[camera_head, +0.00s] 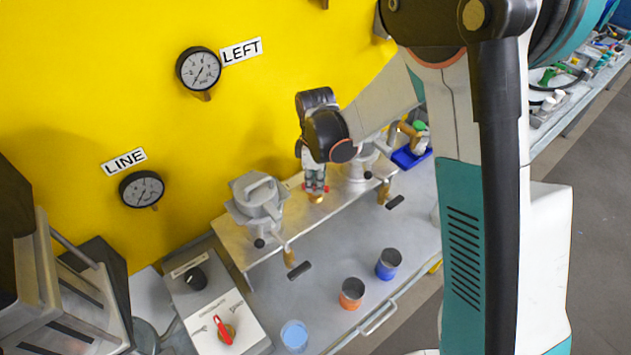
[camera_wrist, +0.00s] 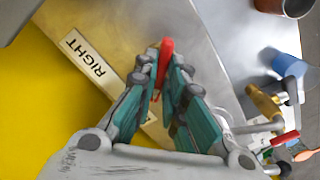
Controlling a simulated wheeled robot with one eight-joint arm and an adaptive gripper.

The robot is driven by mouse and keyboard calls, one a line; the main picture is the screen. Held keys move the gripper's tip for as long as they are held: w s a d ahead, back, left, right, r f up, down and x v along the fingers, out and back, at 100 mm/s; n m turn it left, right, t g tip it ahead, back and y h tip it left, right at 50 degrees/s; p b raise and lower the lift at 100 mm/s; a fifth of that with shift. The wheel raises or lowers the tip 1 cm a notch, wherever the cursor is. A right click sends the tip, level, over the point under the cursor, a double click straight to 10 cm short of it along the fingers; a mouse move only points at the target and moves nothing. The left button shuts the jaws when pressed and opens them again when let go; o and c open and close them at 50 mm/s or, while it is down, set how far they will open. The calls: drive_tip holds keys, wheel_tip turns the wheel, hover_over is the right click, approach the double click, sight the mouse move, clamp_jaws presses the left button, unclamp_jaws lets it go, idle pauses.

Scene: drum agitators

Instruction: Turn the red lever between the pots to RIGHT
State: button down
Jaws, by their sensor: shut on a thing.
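The red lever (camera_wrist: 166,56) is between my two fingers in the wrist view. My gripper (camera_wrist: 164,74) is shut on it, with a teal-and-grey finger on each side. A white RIGHT label (camera_wrist: 88,57) lies to the left of the lever. In the head view my gripper (camera_head: 316,188) points down at the metal bench shelf (camera_head: 305,222), between the left pot (camera_head: 258,203) and the right pot (camera_head: 357,168). There the fingers hide most of the lever, and my arm partly covers the right pot.
A second red lever (camera_head: 222,331) sits on a control box at the front left, below a black knob (camera_head: 195,279). An orange cup (camera_head: 351,294), a blue cup (camera_head: 388,265) and a light-blue cup (camera_head: 294,336) stand on the bench. A yellow wall carries LEFT and LINE gauges.

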drive_tip(key=m+b, duration=0.2)
drive_tip(key=m, duration=0.2)
drive_tip(key=shift+f, duration=0.1)
drive_tip(key=m+b, duration=0.1)
drive_tip(key=m, duration=0.3)
drive_tip(key=shift+m+b, duration=0.3)
drive_tip(key=shift+b, duration=0.05)
drive_tip(key=m+b, duration=0.1)
drive_tip(key=m, duration=0.3)
drive_tip(key=shift+m, duration=0.3)
drive_tip(key=m+b, duration=0.1)
drive_tip(key=m, duration=0.3)
drive_tip(key=shift+m, duration=0.3)
drive_tip(key=c, duration=1.7)
unclamp_jaws()
drive_tip(key=shift+o, duration=0.2)
drive_tip(key=shift+r, duration=0.2)
